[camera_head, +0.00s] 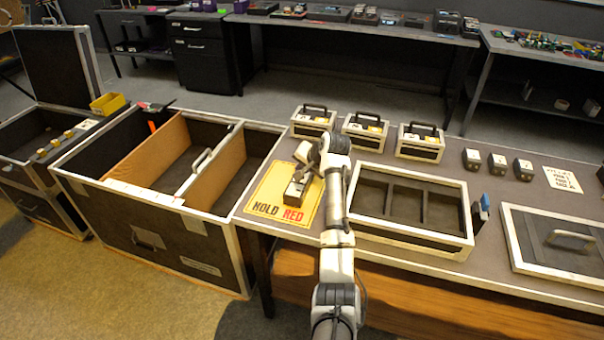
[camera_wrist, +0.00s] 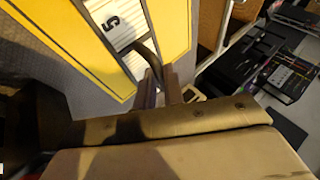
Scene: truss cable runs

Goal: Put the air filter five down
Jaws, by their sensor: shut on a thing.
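Air filter five (camera_head: 296,191) is a small pale unit with a dark handle, over the yellow mat (camera_head: 262,206) marked "HOLD RED". In the wrist view its white top (camera_wrist: 122,32) shows a "5" label, with yellow on both sides. My gripper (camera_head: 300,175) is above it in the head view. In the wrist view my gripper (camera_wrist: 162,88) is shut on its dark handle. The unit looks upright. I cannot tell whether its underside touches the mat. My wrist and arm hide part of the mat's right side.
Three handled cases (camera_head: 365,131) stand behind on the table. A tray with compartments (camera_head: 465,243) is to the right, then a handled lid (camera_head: 545,263). Several small dark blocks (camera_head: 497,163) stand at the back right. A large open case (camera_head: 245,250) adjoins the left.

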